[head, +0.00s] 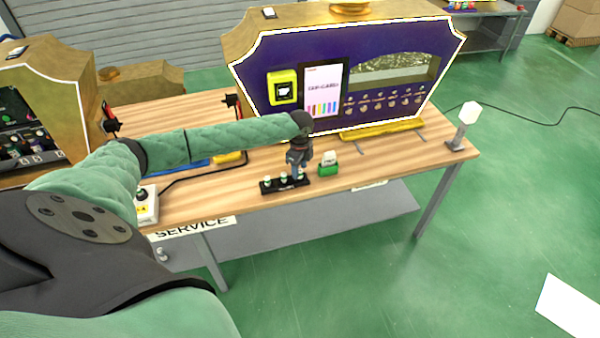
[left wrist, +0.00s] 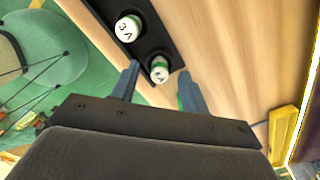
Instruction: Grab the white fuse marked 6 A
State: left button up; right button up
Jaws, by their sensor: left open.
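A black fuse holder (head: 270,187) with several small white-topped fuses stands near the front edge of the table. My left gripper (head: 298,168) is over the holder's right end, pointing down. In the left wrist view its jaws (left wrist: 158,72) are open, with a fingertip on either side of a white fuse with a green band (left wrist: 160,69). The number on that fuse is too small to read surely; a letter A shows. Beside it a white fuse marked 3 A (left wrist: 128,29) stands in the holder. My right gripper is not in view.
A green block with a white piece (head: 328,168) stands just right of the holder. Behind is a purple and gold vending machine (head: 390,75). A white-topped lamp (head: 468,114) stands at the table's right end. The wooden table (head: 395,155) is clear between.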

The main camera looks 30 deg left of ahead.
pick_arm(q)
jog(key=shift+f, duration=0.55)
jog(key=shift+c, duration=0.5)
grip_shut()
